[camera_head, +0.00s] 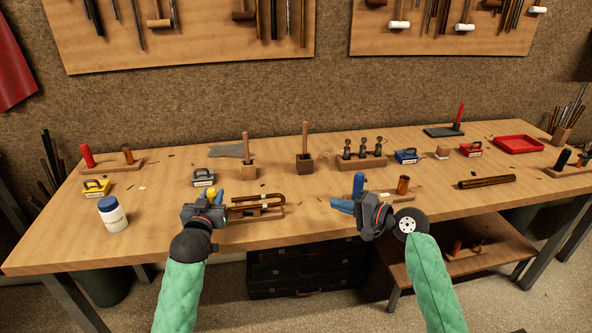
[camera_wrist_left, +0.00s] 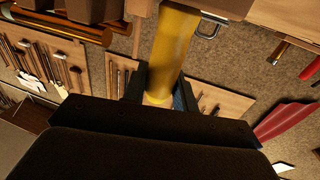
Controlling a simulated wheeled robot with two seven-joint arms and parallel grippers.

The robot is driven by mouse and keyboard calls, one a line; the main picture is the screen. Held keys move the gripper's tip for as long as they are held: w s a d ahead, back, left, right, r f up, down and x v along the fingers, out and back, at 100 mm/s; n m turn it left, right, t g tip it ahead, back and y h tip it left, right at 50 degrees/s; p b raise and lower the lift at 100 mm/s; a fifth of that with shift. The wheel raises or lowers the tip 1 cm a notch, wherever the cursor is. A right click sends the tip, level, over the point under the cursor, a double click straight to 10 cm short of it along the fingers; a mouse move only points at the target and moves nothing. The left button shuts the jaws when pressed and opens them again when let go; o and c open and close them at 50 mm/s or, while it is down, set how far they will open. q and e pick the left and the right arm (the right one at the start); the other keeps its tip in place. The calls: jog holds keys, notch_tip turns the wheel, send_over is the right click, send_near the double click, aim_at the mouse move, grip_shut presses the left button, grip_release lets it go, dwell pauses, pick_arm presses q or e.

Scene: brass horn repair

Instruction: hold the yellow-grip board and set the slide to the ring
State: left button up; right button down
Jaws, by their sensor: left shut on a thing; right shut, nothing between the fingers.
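The yellow grip (camera_head: 207,191) stands at the left end of the yellow-grip board, and my left gripper (camera_head: 215,199) is shut on it. In the left wrist view the yellow grip (camera_wrist_left: 172,50) runs up from between the fingers. The brass U-shaped slide (camera_head: 270,198) lies to the right of the grip, along the board. A small pale patch shows near its middle; I cannot make out the ring. My right gripper (camera_head: 345,207) is shut and empty, to the right of the slide and apart from it.
A blue grip (camera_head: 358,183) and a copper tube (camera_head: 403,185) stand close behind my right gripper. A white jar with a blue lid (camera_head: 112,214) is at the left. Wooden blocks (camera_head: 304,163) with upright sticks stand behind the slide. The table's front edge is near both grippers.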

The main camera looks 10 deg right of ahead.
dwell(0.4)
pick_arm(q)
jog(key=o, duration=1)
jog(key=shift+o, duration=0.2)
